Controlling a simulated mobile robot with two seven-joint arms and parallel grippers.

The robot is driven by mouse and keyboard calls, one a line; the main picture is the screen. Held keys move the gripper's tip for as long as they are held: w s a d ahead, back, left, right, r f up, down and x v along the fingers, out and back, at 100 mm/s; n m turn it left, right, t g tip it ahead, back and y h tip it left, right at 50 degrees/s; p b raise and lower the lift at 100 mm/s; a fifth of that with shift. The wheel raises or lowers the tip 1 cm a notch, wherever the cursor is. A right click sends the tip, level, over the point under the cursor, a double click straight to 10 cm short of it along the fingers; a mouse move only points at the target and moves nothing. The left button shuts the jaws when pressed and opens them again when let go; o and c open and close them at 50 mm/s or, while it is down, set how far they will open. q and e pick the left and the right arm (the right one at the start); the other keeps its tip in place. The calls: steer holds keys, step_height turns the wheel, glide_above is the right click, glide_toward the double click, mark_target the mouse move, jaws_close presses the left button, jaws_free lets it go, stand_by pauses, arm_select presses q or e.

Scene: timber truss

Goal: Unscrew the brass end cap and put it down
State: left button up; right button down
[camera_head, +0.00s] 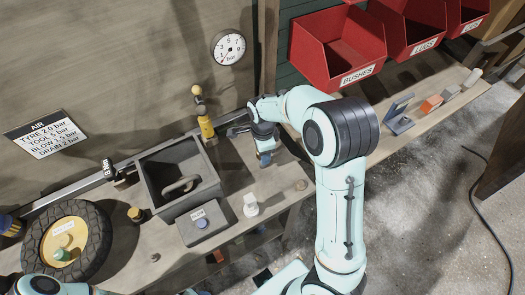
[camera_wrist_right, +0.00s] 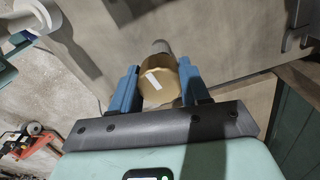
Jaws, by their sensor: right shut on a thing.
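The brass end cap (camera_wrist_right: 158,92) is round with a short white mark on its face. It sits between the two blue fingers of my right gripper (camera_wrist_right: 158,76) in the right wrist view, and the gripper is shut on it. A grey cylindrical part shows behind the cap, but I cannot tell whether the cap is still joined to it. In the head view my right gripper (camera_head: 265,158) is over the bench near the wall, and the cap cannot be made out there. My left gripper is not in view.
A wheel (camera_head: 97,235) lies at left. Red bins (camera_head: 338,45) hang at back right.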

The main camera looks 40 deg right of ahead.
steer(key=n, duration=0.3)
steer(key=shift+n, duration=0.3)
steer(key=n, duration=0.4)
steer(key=shift+n, duration=0.4)
steer(key=shift+r+n, duration=0.1)
steer(key=shift+n, duration=0.9)
steer(key=shift+n, duration=1.2)
steer(key=n, duration=0.8)
steer(key=shift+r, duration=0.1)
steer(key=shift+n, duration=0.6)
